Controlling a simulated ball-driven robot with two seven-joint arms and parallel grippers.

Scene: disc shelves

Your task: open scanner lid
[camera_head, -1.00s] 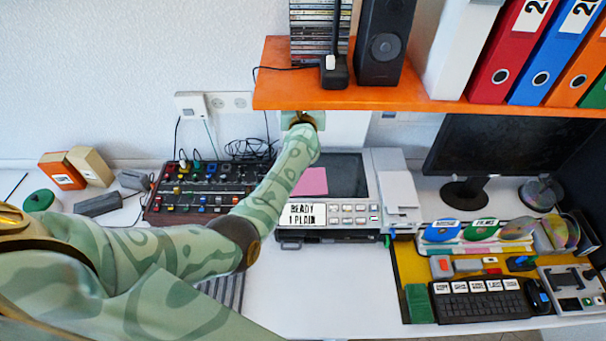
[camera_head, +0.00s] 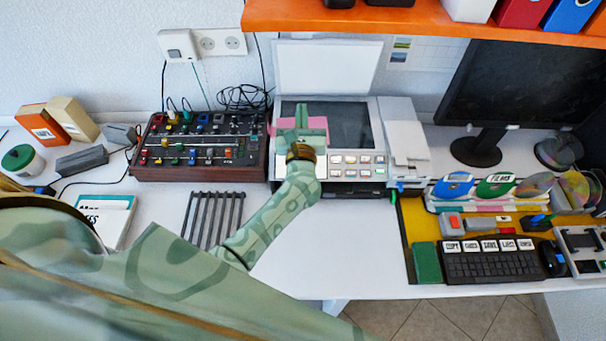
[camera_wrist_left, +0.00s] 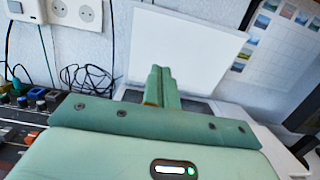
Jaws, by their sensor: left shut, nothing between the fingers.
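The scanner (camera_head: 385,112) stands against the wall with its dark glass (camera_head: 350,122) exposed. Its white lid (camera_head: 325,68) stands upright behind the glass, and it also shows in the left wrist view (camera_wrist_left: 180,50). A pink sheet (camera_head: 283,126) lies at the left of the glass, partly hidden by my left gripper (camera_head: 301,112). That gripper is shut and empty in front of the lid, over the sheet and the left part of the glass in the picture. In the left wrist view its closed fingers (camera_wrist_left: 161,85) overlap the lid's lower part; contact cannot be told. My right gripper is not in view.
An orange shelf (camera_head: 430,22) hangs above the scanner. A mixer panel (camera_head: 200,145) with knobs stands to its left, a monitor (camera_head: 520,90) to its right. A keyboard (camera_head: 490,262) lies at front right. The white desk before the scanner (camera_head: 360,240) is clear.

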